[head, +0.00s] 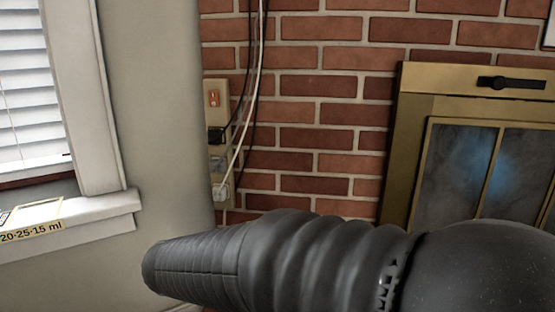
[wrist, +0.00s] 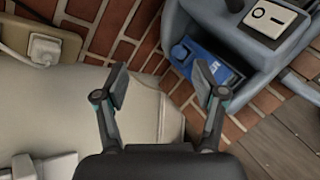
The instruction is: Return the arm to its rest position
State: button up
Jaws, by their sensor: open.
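My gripper (wrist: 162,92) shows in the wrist view with its two dark fingers spread apart and nothing between them. Beyond the fingers are a pale wall surface and red brick. In the head view a dark grey ribbed part of my arm crosses the lower middle and right, in front of the brick wall. The gripper's fingers cannot be made out in the head view.
In the head view, a window sill (head: 75,222) juts out at left, beside an outlet with cords (head: 216,110) on the brick wall (head: 320,110). A brass-framed fireplace door (head: 410,150) stands at right. The wrist view shows a blue-grey body with a blue box (wrist: 205,65) close by.

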jog(key=s+d+m+g+y+p, duration=0.35)
jog(key=s+d+m+g, duration=0.35)
jog(key=s+d+m, duration=0.85)
jog(key=s+d+r+m+t+p, duration=0.1)
jog(key=s+d+r+m+p, duration=0.1)
jog(key=d, duration=0.3)
jog(key=s+d+r+m+t+p, duration=0.1)
jog(key=s+d+r+m+p, duration=0.1)
jog(key=s+d+r+m, duration=0.2)
jog(key=shift+d+r+m+y, duration=0.35)
jog(key=shift+r+m, duration=0.1)
jog(key=shift+m, duration=0.1)
